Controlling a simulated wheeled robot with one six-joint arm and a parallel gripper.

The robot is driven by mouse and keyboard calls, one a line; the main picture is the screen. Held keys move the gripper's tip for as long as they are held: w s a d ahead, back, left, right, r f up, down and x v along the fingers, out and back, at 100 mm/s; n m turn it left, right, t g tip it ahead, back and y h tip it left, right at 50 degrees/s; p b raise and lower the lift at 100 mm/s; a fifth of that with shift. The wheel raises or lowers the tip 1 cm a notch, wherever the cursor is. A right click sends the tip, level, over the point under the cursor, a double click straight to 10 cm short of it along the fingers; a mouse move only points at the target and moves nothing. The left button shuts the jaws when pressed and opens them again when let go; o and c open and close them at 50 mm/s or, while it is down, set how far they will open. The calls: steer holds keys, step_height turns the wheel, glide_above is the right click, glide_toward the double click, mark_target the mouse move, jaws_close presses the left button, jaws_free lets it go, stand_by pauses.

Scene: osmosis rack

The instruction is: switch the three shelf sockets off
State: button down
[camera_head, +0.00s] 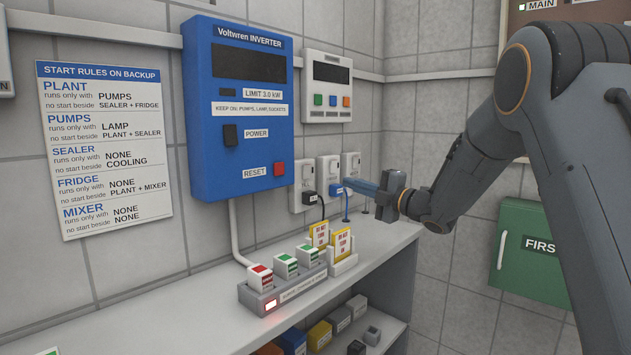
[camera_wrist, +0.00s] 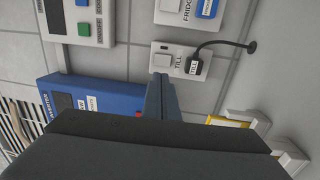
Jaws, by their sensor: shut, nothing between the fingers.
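Three white wall sockets sit above the shelf in the head view: the left one (camera_head: 301,184) with a black plug, the middle one (camera_head: 327,168) with a blue plug, and the right one (camera_head: 351,161), partly hidden. In the wrist view the black-plug socket reads TILL (camera_wrist: 179,47) and has a pale rocker (camera_wrist: 163,60); part of the FRIDGE socket (camera_wrist: 173,15) shows above it. Rocker positions are too small to tell. My gripper (camera_head: 347,182) is shut and empty, pointing at the sockets. Its blue-grey fingertips also show in the wrist view (camera_wrist: 160,79), close below the TILL rocker; contact cannot be told.
A blue inverter (camera_head: 205,140) and a grey panel (camera_head: 313,66) hang on the wall. On the shelf (camera_head: 195,317) stand a grey block (camera_head: 291,292) with red and green pieces and a lit red light, and a holder with yellow tags (camera_head: 342,244). A green cabinet (camera_head: 525,275) is at right.

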mark_target(306, 169)
steer(key=shift+s+a+r+n, duration=0.1)
steer(key=shift+s+a+n, duration=0.1)
steer(key=shift+n, duration=0.1)
steer(key=shift+w, duration=0.1)
steer(key=p+x, duration=0.1)
steer(key=x, duration=1.3)
steer(key=shift+s+a, duration=0.15)
steer(key=shift+s, duration=0.05)
steer(key=shift+a, duration=0.1)
